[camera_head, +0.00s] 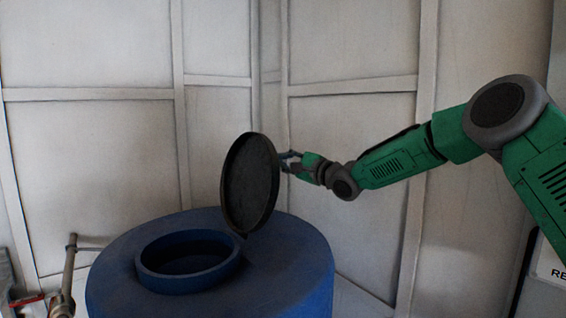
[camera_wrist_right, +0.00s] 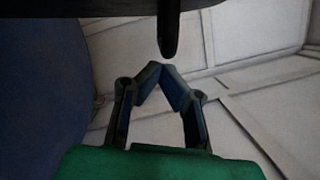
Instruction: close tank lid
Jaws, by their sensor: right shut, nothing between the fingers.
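The blue tank (camera_head: 290,262) stands at the lower middle of the head view, with its round raised opening (camera_head: 188,262) uncovered. The dark round lid (camera_head: 250,185) stands open, nearly upright, at the right side of the opening. My right gripper (camera_head: 287,158) is behind the lid's right edge, partly hidden by it in the head view. In the right wrist view its fingertips (camera_wrist_right: 160,68) meet with nothing between them, just below a dark protruding piece (camera_wrist_right: 169,35), apparently part of the lid. I cannot tell whether they touch. My left gripper is not in view.
Pale panelled walls (camera_head: 350,50) rise behind the tank. A metal pipe or rod (camera_head: 68,275) stands left of the tank, with a red item (camera_head: 25,297) near the lower left corner. The space above the tank opening is clear.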

